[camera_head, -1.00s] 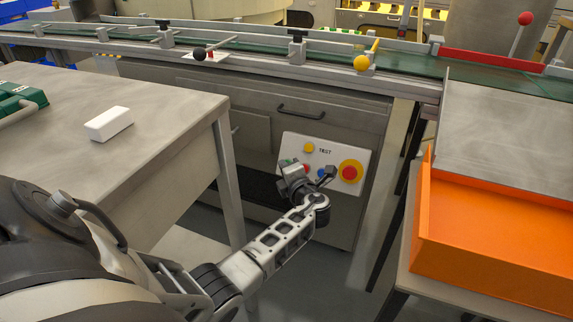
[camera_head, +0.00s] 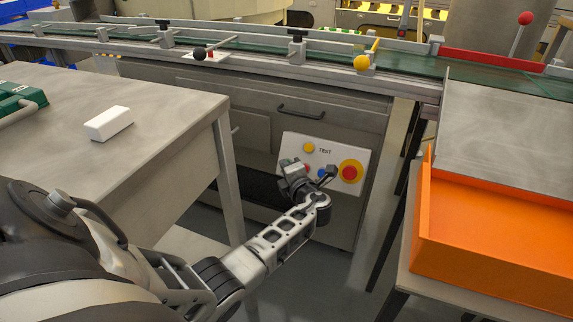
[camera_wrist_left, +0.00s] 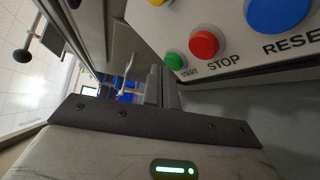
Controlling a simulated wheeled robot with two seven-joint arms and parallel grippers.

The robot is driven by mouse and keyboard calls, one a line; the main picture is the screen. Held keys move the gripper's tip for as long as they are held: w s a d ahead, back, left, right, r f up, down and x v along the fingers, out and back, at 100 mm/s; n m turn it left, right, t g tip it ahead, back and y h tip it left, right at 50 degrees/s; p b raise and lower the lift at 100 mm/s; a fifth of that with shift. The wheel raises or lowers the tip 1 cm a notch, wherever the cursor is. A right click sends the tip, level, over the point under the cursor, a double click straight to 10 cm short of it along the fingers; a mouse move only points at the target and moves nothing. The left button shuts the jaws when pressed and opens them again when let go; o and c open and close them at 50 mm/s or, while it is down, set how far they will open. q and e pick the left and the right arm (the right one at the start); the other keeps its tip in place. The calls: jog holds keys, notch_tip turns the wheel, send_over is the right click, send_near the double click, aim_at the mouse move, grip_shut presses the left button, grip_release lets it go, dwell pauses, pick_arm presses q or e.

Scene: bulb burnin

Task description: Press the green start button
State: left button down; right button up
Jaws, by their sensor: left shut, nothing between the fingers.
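The green start button (camera_wrist_left: 174,61) shows in the left wrist view at the edge of a white panel, above the word START. A red stop button (camera_wrist_left: 204,44) and a blue reset button (camera_wrist_left: 278,12) sit beside it. In the head view the white panel (camera_head: 335,155) is on the grey cabinet front, and my left gripper seems to hide the green button there. My left gripper (camera_head: 290,168) is shut and empty, close in front of the panel's left part. In the wrist view its fingers (camera_wrist_left: 160,88) are just below and left of the green button; I see no contact.
A yellow button (camera_head: 309,147) and a red knob on yellow (camera_head: 350,171) are also on the panel. A grey table (camera_head: 165,120) with a white block (camera_head: 108,123) is left. An orange bin (camera_head: 470,245) is right. The conveyor (camera_head: 240,45) runs above the cabinet.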

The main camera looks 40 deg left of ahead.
pick_arm(q)
jog(key=shift+w+a+f, duration=0.1)
jog(key=shift+w+f, duration=0.1)
jog(key=shift+w, duration=0.1)
pick_arm(e)
jog(key=shift+f, duration=0.2)
jog(key=shift+r, duration=0.2)
dwell(0.4)
pick_arm(q)
jog(key=shift+s+d+r+p, duration=0.2)
jog(key=shift+s+r+p, duration=0.35)
jog(key=shift+p, duration=0.65)
pick_arm(e)
notch_tip(320, 180, up, 2)
jog(key=shift+r, duration=0.2)
pick_arm(q)
jog(key=shift+s+f, duration=0.1)
jog(key=shift+f, duration=0.1)
pick_arm(e)
jog(key=shift+f, duration=0.1)
